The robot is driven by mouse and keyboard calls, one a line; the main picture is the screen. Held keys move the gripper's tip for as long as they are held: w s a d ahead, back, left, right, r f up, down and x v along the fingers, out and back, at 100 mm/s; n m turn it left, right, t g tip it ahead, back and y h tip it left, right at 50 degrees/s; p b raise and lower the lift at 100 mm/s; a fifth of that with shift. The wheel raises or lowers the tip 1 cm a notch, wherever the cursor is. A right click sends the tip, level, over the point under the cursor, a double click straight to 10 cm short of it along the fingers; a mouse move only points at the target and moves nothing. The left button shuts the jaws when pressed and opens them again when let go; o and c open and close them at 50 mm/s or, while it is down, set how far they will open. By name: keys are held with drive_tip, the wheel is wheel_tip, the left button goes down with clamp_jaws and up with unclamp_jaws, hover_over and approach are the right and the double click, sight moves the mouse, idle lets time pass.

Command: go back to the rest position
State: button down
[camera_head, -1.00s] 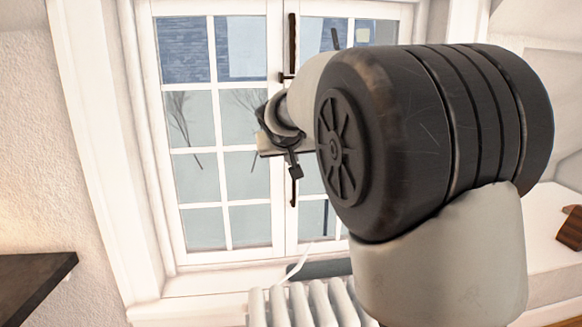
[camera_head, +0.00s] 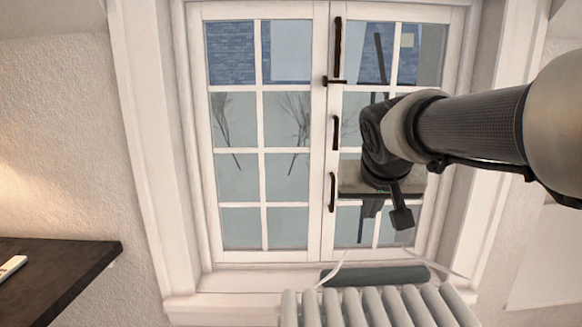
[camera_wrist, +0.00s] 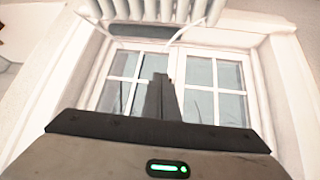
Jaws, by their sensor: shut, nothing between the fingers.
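My gripper (camera_head: 401,217) hangs at the end of my arm in front of the right window pane in the head view. Its dark fingers also show at the lower middle of the wrist view (camera_wrist: 161,98), where they are closed together and hold nothing. The wrist view appears upside down, with the radiator at its top edge. My arm reaches in from the right of the head view.
The white double window (camera_head: 264,154) with dark handles is closed behind my gripper. A white ribbed radiator (camera_head: 375,308) stands below it, with a dark grey object (camera_head: 374,275) on the sill. A dark shelf (camera_head: 60,262) juts out at the lower left.

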drive_tip(key=s+a+f+n+g+y, duration=0.1)
drive_tip(key=s+f, duration=0.3)
drive_tip(key=s, duration=0.6)
drive_tip(key=s+a+f+g+y, duration=0.1)
drive_tip(key=s+f, duration=0.3)
drive_tip(key=s, duration=0.7)
wheel_tip(320, 180, up, 26)
drive_tip(key=p, duration=2.6)
drive_tip(key=shift+a+r, duration=0.2)
drive_tip(key=shift+r, duration=0.05)
